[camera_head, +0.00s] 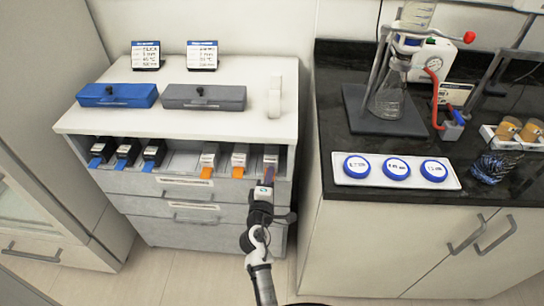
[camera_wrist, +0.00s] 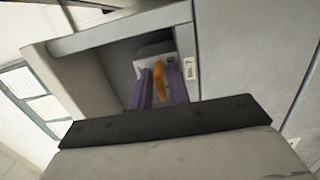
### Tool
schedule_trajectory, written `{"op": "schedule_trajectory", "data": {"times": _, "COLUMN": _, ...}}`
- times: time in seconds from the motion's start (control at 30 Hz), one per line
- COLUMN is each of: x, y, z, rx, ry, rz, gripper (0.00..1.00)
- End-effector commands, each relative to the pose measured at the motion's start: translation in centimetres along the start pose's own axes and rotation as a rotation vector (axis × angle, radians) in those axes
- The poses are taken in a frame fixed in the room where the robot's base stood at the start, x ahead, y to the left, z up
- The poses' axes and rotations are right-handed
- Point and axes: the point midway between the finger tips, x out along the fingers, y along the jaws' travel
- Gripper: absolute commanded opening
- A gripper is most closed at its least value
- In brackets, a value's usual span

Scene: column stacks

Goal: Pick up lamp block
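A pale block with an orange tab stands in the right-hand slot of the open top row of the cabinet. In the wrist view its pale body (camera_wrist: 152,52) and orange tab (camera_wrist: 158,80) show inside the slot. My gripper (camera_wrist: 161,84) reaches into the slot, with one purple finger on each side of the orange tab. Thin gaps show beside the tab, so the fingers look open around it. In the head view my gripper (camera_head: 269,170) covers most of this block. Whether it is the lamp block cannot be read.
Two pale blocks with orange tabs (camera_head: 208,162) stand left of my gripper, then several black blocks with blue tabs (camera_head: 126,152). Slot walls stand close around my gripper. A blue case (camera_head: 117,95) and a grey case (camera_head: 204,97) lie on the cabinet top. A dark lab counter (camera_head: 330,110) stands to the right.

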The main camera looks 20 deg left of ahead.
Motion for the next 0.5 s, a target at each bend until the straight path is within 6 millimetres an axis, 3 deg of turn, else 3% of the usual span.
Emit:
{"op": "schedule_trajectory", "data": {"times": 0.17, "x": 0.00, "y": 0.01, "z": -0.01, "rx": 0.000, "ry": 0.000, "rz": 0.000, "gripper": 0.00}}
{"op": "schedule_trajectory", "data": {"times": 0.5, "x": 0.02, "y": 0.09, "z": -0.02, "rx": 0.001, "ry": 0.001, "rz": 0.002, "gripper": 0.00}}
